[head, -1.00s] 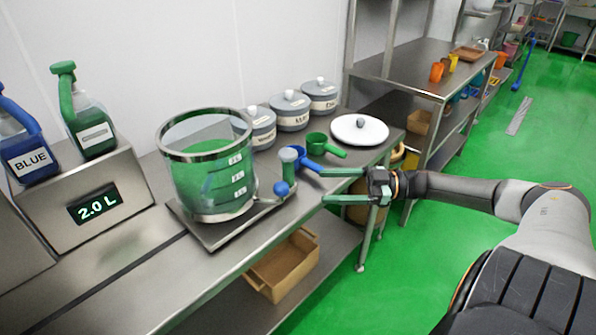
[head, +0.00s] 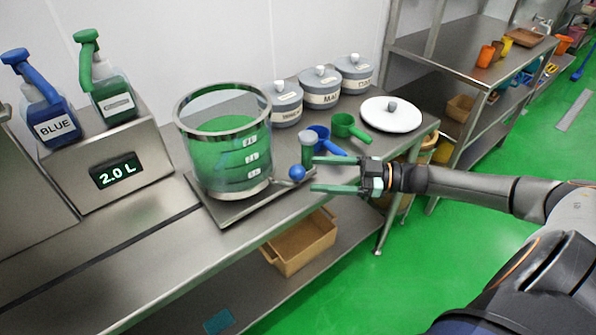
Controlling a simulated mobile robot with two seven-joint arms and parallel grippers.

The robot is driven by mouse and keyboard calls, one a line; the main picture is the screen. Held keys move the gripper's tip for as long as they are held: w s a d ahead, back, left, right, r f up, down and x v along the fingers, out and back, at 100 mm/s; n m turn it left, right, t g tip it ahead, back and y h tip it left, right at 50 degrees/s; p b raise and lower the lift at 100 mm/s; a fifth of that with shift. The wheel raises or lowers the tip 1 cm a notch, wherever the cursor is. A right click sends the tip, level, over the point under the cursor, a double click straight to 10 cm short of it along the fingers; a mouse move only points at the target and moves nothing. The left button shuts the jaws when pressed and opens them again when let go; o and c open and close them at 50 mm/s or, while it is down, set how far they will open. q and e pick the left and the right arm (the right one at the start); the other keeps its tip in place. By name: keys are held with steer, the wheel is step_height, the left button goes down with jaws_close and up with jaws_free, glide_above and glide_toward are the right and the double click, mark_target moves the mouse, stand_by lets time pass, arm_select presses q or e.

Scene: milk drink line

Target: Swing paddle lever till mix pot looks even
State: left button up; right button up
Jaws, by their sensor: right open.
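The mix pot (head: 220,160) is a clear, metal-rimmed vessel with white level marks, standing on a flat metal base (head: 232,207). Its contents look a fairly uniform green; no separate colour streaks show at this size. The paddle lever (head: 297,173) ends in a blue ball knob low at the pot's right side. My right gripper (head: 315,174) is open, its two green fingers pointing left. The knob sits just left of the fingertips, about level with the gap, and seems not gripped. Whether a finger touches it I cannot tell. My left gripper is out of view.
A grey-topped green cylinder (head: 307,146) stands close behind the knob. Blue (head: 326,139) and green (head: 346,127) scoops, a white lid (head: 391,115) and lidded jars (head: 320,87) lie beyond. Blue (head: 46,110) and green (head: 108,91) jugs stand left, above a "2.0 L" display (head: 117,172).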

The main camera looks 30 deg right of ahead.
mark_target(298, 173)
steer(key=x, duration=0.5)
steer(key=shift+w+a, duration=0.25)
steer(key=shift+a, duration=0.05)
steer(key=shift+c, duration=0.2)
jaws_close()
stand_by(1.0)
